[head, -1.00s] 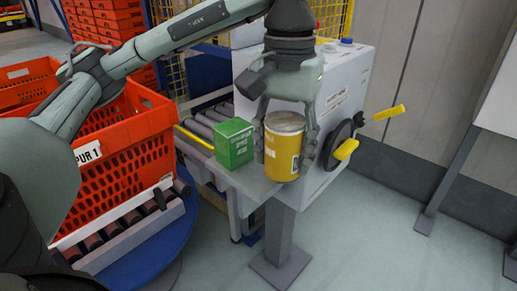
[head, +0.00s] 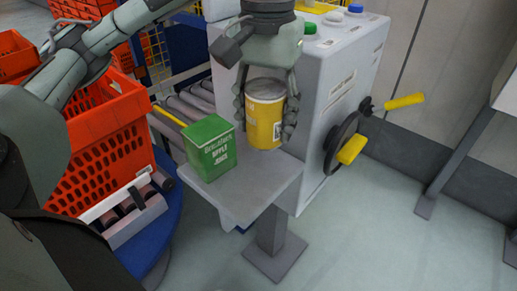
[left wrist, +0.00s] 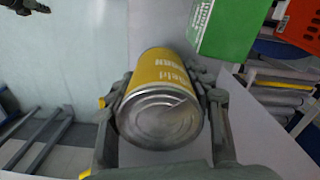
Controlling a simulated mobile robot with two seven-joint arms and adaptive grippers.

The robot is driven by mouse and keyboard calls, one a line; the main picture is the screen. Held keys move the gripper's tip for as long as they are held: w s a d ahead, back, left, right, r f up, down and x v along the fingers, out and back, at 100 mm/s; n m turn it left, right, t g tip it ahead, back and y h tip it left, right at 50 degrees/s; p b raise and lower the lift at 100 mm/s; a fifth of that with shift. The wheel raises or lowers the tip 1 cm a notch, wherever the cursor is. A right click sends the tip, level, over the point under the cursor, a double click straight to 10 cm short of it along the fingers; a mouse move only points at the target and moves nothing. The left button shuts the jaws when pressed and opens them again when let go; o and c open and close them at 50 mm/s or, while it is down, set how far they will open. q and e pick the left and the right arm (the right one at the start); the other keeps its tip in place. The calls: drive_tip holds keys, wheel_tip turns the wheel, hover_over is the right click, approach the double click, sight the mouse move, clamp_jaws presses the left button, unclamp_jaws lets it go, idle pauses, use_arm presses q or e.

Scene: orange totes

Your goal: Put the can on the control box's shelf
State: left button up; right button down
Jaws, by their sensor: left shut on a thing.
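The yellow can (head: 264,118) is upright between the fingers of my left gripper (head: 266,110), which is shut on it. The can is over the back part of the grey shelf (head: 252,187) of the control box (head: 328,95); I cannot tell whether its base touches the shelf. In the left wrist view the can (left wrist: 160,95) shows its silver lid toward the camera, with a finger on each side. A green box (head: 211,149) stands on the shelf just left of the can. My right gripper is not in view.
An orange tote (head: 108,140) stands at the left by a roller conveyor (head: 185,105). A black handwheel with yellow grips (head: 352,149) sticks out of the control box's right side. The shelf's front part is bare.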

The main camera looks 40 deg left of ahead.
use_arm(q)
drive_tip(key=shift+f, duration=2.9)
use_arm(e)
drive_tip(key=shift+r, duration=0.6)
use_arm(q)
drive_tip(key=shift+f, duration=0.1)
drive_tip(key=o, duration=1.4)
drive_tip(key=shift+o, duration=0.2)
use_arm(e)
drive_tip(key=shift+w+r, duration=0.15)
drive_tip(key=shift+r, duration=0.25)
